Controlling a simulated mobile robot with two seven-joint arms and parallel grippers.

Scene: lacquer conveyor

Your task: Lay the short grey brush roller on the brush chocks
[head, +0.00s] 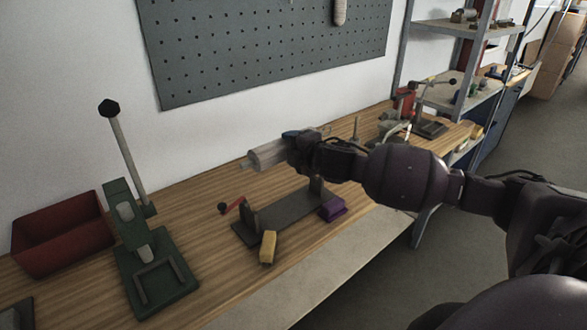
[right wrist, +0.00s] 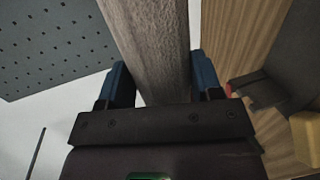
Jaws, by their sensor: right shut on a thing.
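The short grey brush roller (head: 267,155) is in my right gripper (head: 292,142), held above the bench; its left end with a thin shaft stub sticks out past the jaws. In the right wrist view the roller (right wrist: 148,45) runs between the two blue fingers, which are shut on it. The brush chocks (head: 284,219) look like the dark grey stand with two uprights on the bench, below and in front of the roller, apart from it. A dark part of that stand (right wrist: 258,90) shows at the right of the right wrist view. My left gripper is not in view.
A red-knobbed handle (head: 232,206) sits at the stand's left end. A yellow block (head: 268,247) and a purple block (head: 332,208) lie close by its front. A green lever press (head: 158,275) and red bin (head: 62,235) stand left. A pegboard (head: 260,50) hangs behind.

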